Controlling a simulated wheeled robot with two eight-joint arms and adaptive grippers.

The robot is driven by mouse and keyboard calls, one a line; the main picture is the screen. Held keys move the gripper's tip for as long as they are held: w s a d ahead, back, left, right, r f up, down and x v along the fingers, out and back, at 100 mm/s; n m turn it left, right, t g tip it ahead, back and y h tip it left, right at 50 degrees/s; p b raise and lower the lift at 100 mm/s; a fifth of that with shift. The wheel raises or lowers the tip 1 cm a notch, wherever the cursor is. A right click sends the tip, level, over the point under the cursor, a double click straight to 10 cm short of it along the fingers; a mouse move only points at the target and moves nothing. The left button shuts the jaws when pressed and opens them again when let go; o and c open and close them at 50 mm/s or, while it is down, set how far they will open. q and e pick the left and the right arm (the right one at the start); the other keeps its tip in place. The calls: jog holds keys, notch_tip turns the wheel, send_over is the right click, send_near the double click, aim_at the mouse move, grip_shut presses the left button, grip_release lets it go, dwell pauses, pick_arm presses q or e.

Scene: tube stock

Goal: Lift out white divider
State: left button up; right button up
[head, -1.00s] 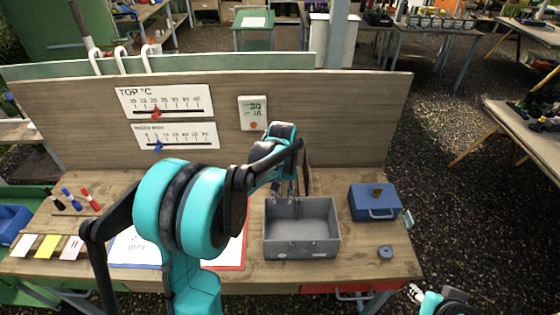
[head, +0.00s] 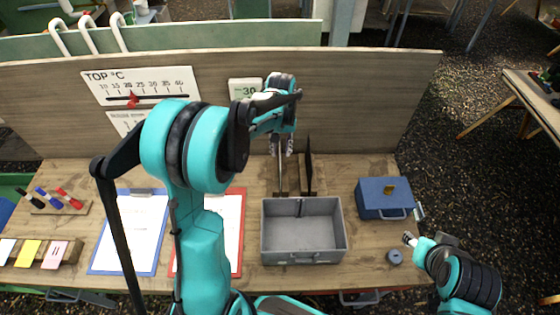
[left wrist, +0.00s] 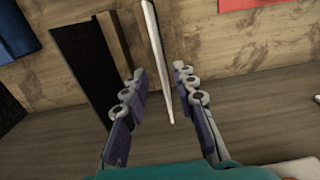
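The white divider (left wrist: 157,60) stands on edge as a thin pale strip between the two fingers of my left gripper (left wrist: 162,73) in the left wrist view. The fingers are apart, with a gap on each side of the divider. In the head view my left gripper (head: 281,145) is above the divider's narrow edge (head: 281,178), behind the grey bin. A black divider (left wrist: 85,75) and a wooden strip (left wrist: 113,40) stand beside the white divider. My right gripper (head: 409,239) is at the table's right edge, too small to tell open or shut.
Clipboards (head: 128,232) lie to the left. The upright wooden board (head: 350,100) closes off the back.

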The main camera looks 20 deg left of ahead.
pick_arm(q)
notch_tip(320, 180, down, 7)
jog(key=b, duration=0.1)
jog(key=shift+s+r+b, duration=0.2)
jog(key=shift+s+b, duration=0.1)
jog(key=shift+c, duration=0.3)
grip_shut()
